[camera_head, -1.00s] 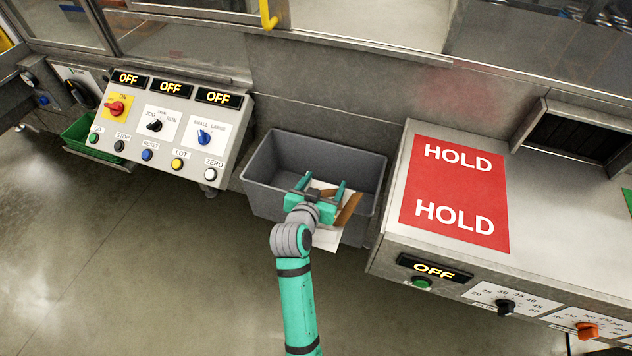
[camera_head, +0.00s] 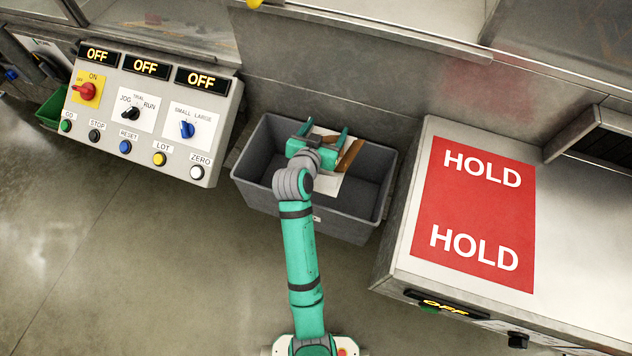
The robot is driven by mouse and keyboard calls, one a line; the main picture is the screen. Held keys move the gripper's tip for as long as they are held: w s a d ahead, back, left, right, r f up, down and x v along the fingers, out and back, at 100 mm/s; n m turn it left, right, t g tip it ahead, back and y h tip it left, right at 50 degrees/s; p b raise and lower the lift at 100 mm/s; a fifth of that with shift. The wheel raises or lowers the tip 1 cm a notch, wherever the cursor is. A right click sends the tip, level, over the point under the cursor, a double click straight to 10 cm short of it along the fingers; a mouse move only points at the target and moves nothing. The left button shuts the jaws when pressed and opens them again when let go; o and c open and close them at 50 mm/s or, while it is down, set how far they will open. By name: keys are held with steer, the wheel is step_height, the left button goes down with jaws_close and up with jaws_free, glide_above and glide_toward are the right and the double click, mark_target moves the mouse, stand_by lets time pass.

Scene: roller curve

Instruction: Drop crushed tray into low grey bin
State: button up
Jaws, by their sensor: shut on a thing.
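The grey bin (camera_head: 345,225) stands low between the control panel and the bench with the red sheet. My green gripper (camera_head: 320,137) is over the bin's opening, towards its left and middle. It is shut on the crushed tray (camera_head: 327,185), which shows as a white and brown piece beside and below the jaws. The brown part (camera_head: 351,156) slants to the right of the gripper. My gripper and wrist hide part of the tray. I cannot tell whether the tray touches the bin floor.
The control panel (camera_head: 150,110) with knobs and OFF displays is left of the bin. The bench with the red HOLD sheet (camera_head: 475,213) is close on the right. A steel wall (camera_head: 330,75) rises behind. A green bin (camera_head: 52,108) shows at far left. The front floor is clear.

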steer(key=shift+f, duration=2.3)
steer(key=o, duration=1.1)
steer(key=v, duration=1.1)
